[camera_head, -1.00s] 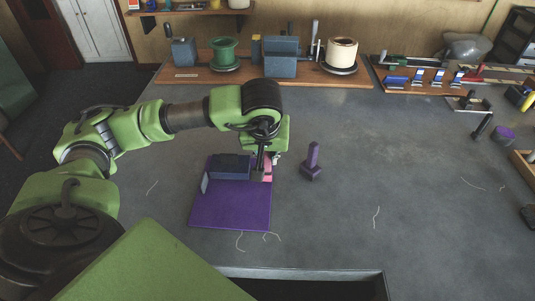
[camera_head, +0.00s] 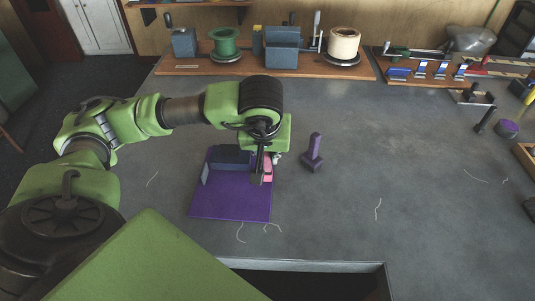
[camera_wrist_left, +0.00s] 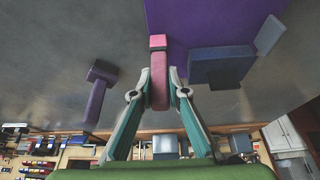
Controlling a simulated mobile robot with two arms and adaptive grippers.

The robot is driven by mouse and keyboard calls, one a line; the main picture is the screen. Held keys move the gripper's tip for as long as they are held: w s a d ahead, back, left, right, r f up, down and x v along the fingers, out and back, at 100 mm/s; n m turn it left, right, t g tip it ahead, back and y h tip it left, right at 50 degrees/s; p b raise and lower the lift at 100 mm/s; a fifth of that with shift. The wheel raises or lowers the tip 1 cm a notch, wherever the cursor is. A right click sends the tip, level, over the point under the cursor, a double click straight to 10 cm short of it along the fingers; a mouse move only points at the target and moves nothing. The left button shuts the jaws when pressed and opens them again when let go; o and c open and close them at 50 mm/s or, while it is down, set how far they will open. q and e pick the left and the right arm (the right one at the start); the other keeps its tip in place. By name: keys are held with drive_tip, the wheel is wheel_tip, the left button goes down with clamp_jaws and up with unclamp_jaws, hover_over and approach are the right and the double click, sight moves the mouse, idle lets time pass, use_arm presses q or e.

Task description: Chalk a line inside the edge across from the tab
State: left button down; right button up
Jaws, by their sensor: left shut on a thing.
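A purple canvas sheet (camera_head: 232,203) lies flat on the grey table; it also shows in the left wrist view (camera_wrist_left: 200,18). My left gripper (camera_head: 259,178) is over the sheet's right edge, shut on a pink chalk stick (camera_wrist_left: 158,85). The pink also shows beside the fingers in the head view (camera_head: 268,167). The stick's far end is at the sheet's border; I cannot tell if it touches. A dark blue block (camera_head: 231,156) sits on the sheet's back part. A pale upright piece (camera_head: 206,174) stands at its left edge; I cannot tell if this is the tab. My right gripper is out of view.
A wooden board (camera_head: 190,71) with spools and bins lies along the back. An open dark bin (camera_head: 330,281) is at the front edge. The table's middle right is clear but for loose threads.

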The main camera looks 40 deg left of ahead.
use_arm(q)
drive_tip(key=shift+s+f, duration=0.1)
drive_tip(key=shift+s+d+b, duration=0.3)
drive_tip(key=shift+s+d, duration=0.1)
drive_tip(key=shift+s, duration=0.25)
drive_tip(key=shift+s+d+b, duration=0.3)
drive_tip(key=shift+s+d, duration=0.1)
drive_tip(key=shift+s, duration=0.25)
drive_tip(key=shift+d, duration=0.1)
drive_tip(key=shift+s+d+b, duration=0.3)
drive_tip(key=shift+s+d, duration=0.05)
drive_tip(key=shift+s, duration=0.3)
drive_tip(key=shift+s+d+b, duration=0.25)
drive_tip(key=shift+s+d, duration=0.1)
drive_tip(key=shift+s, duration=0.3)
drive_tip(key=shift+s, duration=0.1)
drive_tip(key=shift+s+d+f+b, duration=0.1)
drive_tip(key=shift+s+d+b, duration=0.3)
drive_tip(key=shift+s, duration=0.1)
drive_tip(key=shift+s+d+r+p, duration=0.15)
drive_tip(key=shift+s+r+p, duration=0.15)
drive_tip(key=shift+p, duration=0.3)
drive_tip(key=shift+s+d+f, duration=0.15)
drive_tip(key=shift+s+d, duration=0.05)
drive_tip(key=shift+s, duration=0.2)
